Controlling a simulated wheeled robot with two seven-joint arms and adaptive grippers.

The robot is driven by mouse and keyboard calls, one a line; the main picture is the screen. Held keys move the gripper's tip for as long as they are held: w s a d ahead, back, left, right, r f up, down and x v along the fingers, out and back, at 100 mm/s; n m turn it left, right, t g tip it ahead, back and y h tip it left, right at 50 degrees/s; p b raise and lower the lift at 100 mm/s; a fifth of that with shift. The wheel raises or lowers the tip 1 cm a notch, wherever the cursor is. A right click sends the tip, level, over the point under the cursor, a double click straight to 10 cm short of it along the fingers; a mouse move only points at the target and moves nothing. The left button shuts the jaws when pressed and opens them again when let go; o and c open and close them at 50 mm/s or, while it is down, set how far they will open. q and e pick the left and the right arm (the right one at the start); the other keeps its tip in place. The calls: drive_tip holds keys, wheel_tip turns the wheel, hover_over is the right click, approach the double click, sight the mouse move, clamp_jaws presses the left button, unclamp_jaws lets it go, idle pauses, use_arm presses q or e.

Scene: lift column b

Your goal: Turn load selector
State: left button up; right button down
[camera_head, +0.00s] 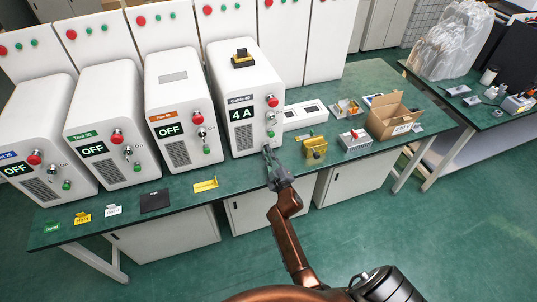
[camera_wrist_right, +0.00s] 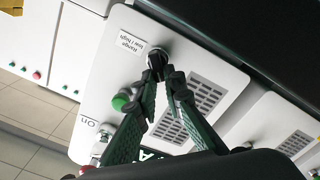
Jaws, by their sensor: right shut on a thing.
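The load selector is a small dark knob (camera_wrist_right: 157,58) on the white panel, beside a label reading "Range low | high" in the right wrist view. It is on the Cable 40 unit (camera_head: 232,75), whose display (camera_head: 241,114) reads 4A. My right gripper (camera_head: 268,151) reaches the lower front of this unit. In the right wrist view my right gripper (camera_wrist_right: 162,80) is shut on the knob at its fingertips. The fingertips partly cover the knob, so I cannot read its setting. In the head view the knob is hidden behind the gripper. My left gripper is not in view.
Units to the left, such as the Pipe 90 unit (camera_head: 177,92), read OFF. A yellow holder (camera_head: 314,148) and an open cardboard box (camera_head: 391,117) stand right of the arm on the bench.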

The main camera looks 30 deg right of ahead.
drive_tip(key=shift+f+n, duration=0.1)
drive_tip(key=shift+n, duration=0.2)
drive_tip(key=c, duration=2)
unclamp_jaws()
drive_tip(key=v, duration=1.2)
